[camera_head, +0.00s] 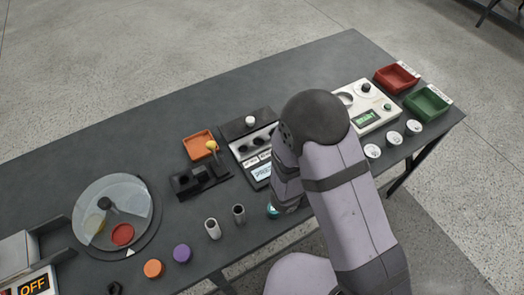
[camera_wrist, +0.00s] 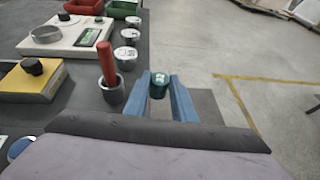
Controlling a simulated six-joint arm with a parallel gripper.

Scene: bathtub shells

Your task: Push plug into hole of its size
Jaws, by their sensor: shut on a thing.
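My gripper (camera_wrist: 160,80) has two blue fingers in the wrist view, shut on a short dark green plug (camera_wrist: 158,88) with pale marks on its top. The plug is held near the fingertips, at the table's edge with the floor behind it. In the head view my arm hides the gripper and the plug. A device with several dark round openings (camera_head: 250,148) and a white knob stands left of my arm in the head view, partly covered by it. I cannot tell which opening matches the plug's size.
A grey cup with a red stick (camera_wrist: 108,75) stands left of the plug, close to my finger. Several small white-topped cups (camera_head: 372,151) stand beyond it, near a white device (camera_head: 362,108) and red (camera_head: 397,78) and green trays (camera_head: 427,101). Two grey tubes (camera_head: 213,229) stand at the front edge.

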